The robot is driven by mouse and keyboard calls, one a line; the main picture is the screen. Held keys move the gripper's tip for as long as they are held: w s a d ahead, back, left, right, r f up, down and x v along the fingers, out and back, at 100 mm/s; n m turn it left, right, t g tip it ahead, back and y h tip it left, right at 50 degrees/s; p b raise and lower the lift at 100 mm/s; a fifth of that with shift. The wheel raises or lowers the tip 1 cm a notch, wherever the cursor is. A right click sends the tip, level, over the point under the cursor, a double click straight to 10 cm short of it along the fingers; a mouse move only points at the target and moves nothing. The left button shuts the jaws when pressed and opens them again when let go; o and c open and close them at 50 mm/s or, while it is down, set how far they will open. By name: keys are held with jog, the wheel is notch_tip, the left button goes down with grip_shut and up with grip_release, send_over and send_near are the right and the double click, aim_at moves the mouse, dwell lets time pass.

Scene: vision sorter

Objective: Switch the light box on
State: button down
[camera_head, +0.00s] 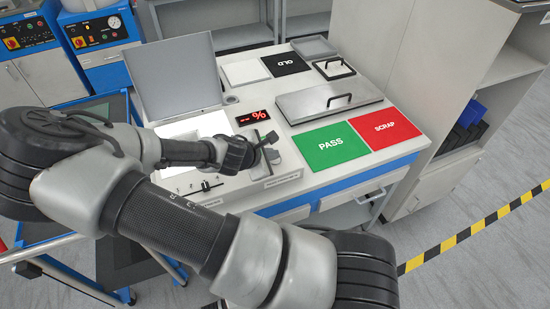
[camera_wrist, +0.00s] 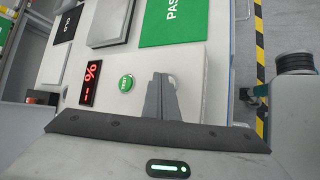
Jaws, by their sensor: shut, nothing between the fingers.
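The light box (camera_head: 205,124) is a flat panel at the left of the bench top, below a raised grey lid (camera_head: 172,72). Its visible surface is bright white, and my arm covers part of it. Small controls (camera_head: 205,186) sit along the bench's front-left edge, partly behind my arm; I cannot tell their positions. My gripper (camera_head: 270,146) is over the bench, right of the light box and below the red display (camera_head: 252,117). In the wrist view my gripper (camera_wrist: 163,78) is shut and empty, beside a green round button (camera_wrist: 126,83) marked TEST.
A green PASS mat (camera_head: 331,145) and a red SCRAP mat (camera_head: 384,128) lie at the bench's right front. A grey lidded case (camera_head: 318,101) with a handle is behind them. A black GOLD-marked square (camera_head: 286,63) lies farther back. A cabinet (camera_head: 420,70) stands right.

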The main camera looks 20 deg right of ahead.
aim_at(273, 162)
jog(key=shift+r+p, duration=0.6)
jog(key=shift+r, duration=0.2)
jog(key=shift+r, duration=0.1)
notch_tip(273, 162, up, 5)
jog(key=p, duration=0.4)
dwell(0.5)
